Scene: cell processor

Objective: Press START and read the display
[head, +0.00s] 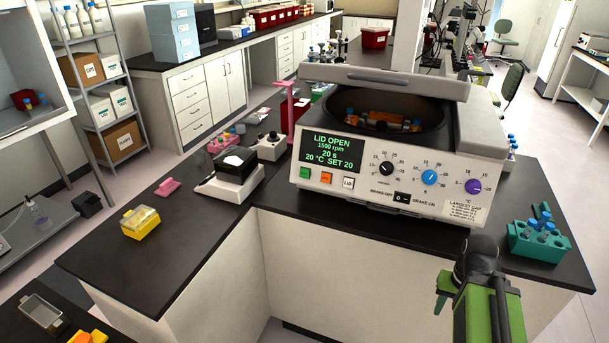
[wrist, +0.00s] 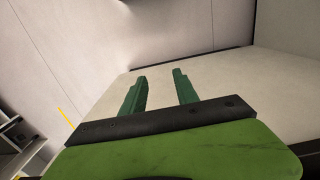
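The centrifuge (head: 400,165) stands on the black bench in the head view with its lid (head: 385,80) raised. Its rotor bowl (head: 385,122) is exposed, with orange and blue-capped items inside. The display (head: 333,152) reads "LID OPEN, 1500 rpm, 20 s, 20 °C SET 20". Below it are a green button (head: 305,172), an orange button (head: 326,177) and a white LID button (head: 348,182); the green and orange labels are too small to read. My gripper (wrist: 160,74) is open and empty in the wrist view, its green fingers apart before a pale surface, touching no button.
A teal rack (head: 540,240) with blue-capped tubes sits right of the centrifuge. A black-topped device (head: 238,165), a pink item (head: 167,187) and a yellow box (head: 140,222) lie to the left. The bench front (head: 340,265) drops below the centrifuge.

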